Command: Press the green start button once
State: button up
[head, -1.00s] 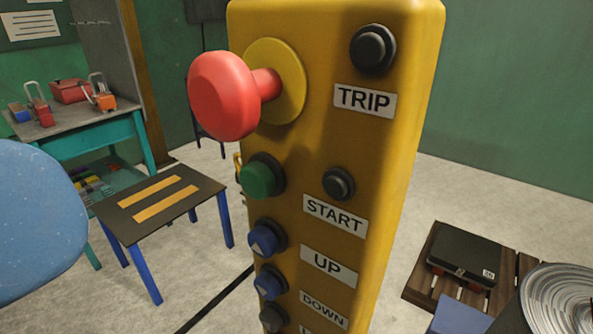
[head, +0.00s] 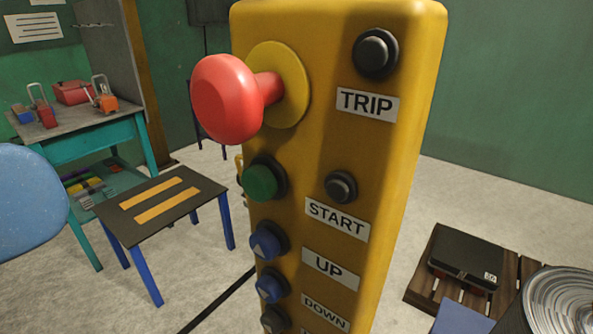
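The green start button (head: 261,182) sits on the left part of the front face of a yellow control box (head: 400,170), in a dark collar. A white START label (head: 337,219) is to its lower right. A large red mushroom button (head: 228,98) on a yellow disc stands out above the green button. Blue arrow buttons (head: 266,243) labelled UP and DOWN are below it. Nothing covers the green button. My gripper is not in view.
A black button (head: 375,53) is above the TRIP label and a smaller black one (head: 340,187) is right of the green button. A small table (head: 150,230) and a teal bench (head: 90,140) stand left. A wooden pallet (head: 420,282) with a black case lies right. A blue rounded shape (head: 28,203) fills the left edge.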

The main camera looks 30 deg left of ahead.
grip_shut()
dwell(0.8)
jog(key=shift+w+a, duration=0.1)
